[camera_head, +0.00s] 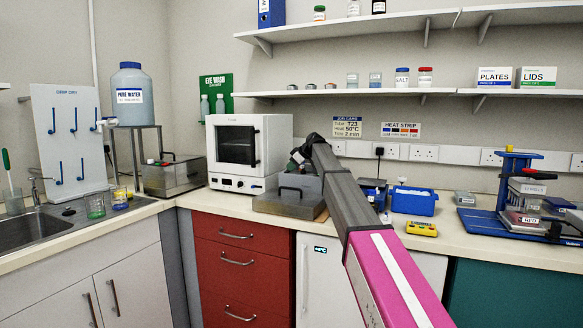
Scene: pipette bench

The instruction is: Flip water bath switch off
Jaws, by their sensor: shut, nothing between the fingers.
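My arm reaches from the lower right to the back counter. My dark gripper (297,160) is at its far end, shut and small in view, with nothing seen in it. It is above or in front of a grey box-shaped unit (309,185), partly hidden by my arm. A steel tank with a black handle (172,177) stands further left. I cannot tell for certain which is the water bath. No switch is clear enough to read its position.
A white oven (236,178) stands left of my gripper. A blue box (414,201) and a yellow device (421,229) lie right of my arm. A blue-based stand (508,222) is at far right. A shelf (345,94) runs above. Some front counter is clear.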

